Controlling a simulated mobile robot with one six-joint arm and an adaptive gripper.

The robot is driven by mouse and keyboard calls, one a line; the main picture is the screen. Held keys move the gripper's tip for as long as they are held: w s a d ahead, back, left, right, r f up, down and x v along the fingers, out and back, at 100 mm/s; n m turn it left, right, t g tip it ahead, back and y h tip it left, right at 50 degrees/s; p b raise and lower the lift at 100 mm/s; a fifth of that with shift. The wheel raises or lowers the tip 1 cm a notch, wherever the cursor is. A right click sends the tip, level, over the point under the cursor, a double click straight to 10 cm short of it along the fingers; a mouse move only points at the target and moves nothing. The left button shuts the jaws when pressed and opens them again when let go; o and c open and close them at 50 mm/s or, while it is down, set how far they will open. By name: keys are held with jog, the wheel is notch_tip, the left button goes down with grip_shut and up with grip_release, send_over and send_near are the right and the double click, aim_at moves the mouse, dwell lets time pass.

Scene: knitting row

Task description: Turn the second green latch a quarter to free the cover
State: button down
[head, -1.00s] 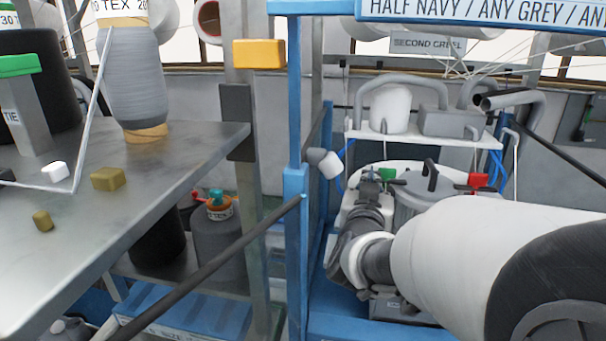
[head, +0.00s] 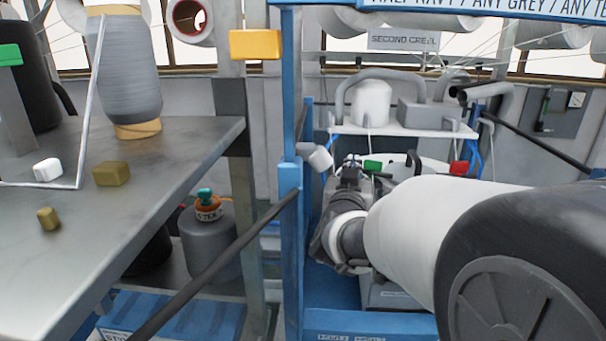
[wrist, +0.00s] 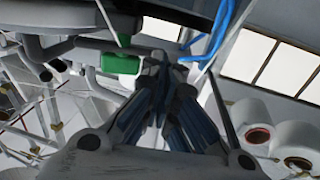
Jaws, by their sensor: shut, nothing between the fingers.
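A green latch (head: 372,165) shows beside the dark-handled round cover (head: 395,176), just beyond my arm. A green block, apparently this latch, shows in the wrist view (wrist: 120,65), left of my fingertips. I cannot tell whether it is the second latch. My gripper (wrist: 168,62) is shut and empty, its blue-grey fingers together, close to the green block; I see no clear contact. In the head view my gripper (head: 350,172) is small, just left of the latch. My white arm hides much of the cover.
A red block (head: 460,168) sits right of the cover. A white shelf (head: 400,128) with pipes stands behind. A blue post (head: 290,220) and a dark slanting bar stand left of my arm. Blue tubes and a white rod (wrist: 225,35) run close to the fingers.

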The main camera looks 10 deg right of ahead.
jog(key=shift+a+b+x, duration=0.1)
jog(key=shift+b+x, duration=0.25)
jog(key=shift+x, duration=0.55)
jog(key=shift+a+b+x, duration=0.15)
jog(key=shift+b+x, duration=0.2)
jog(key=shift+x, duration=0.6)
jog(key=shift+w, duration=0.15)
dwell(0.6)
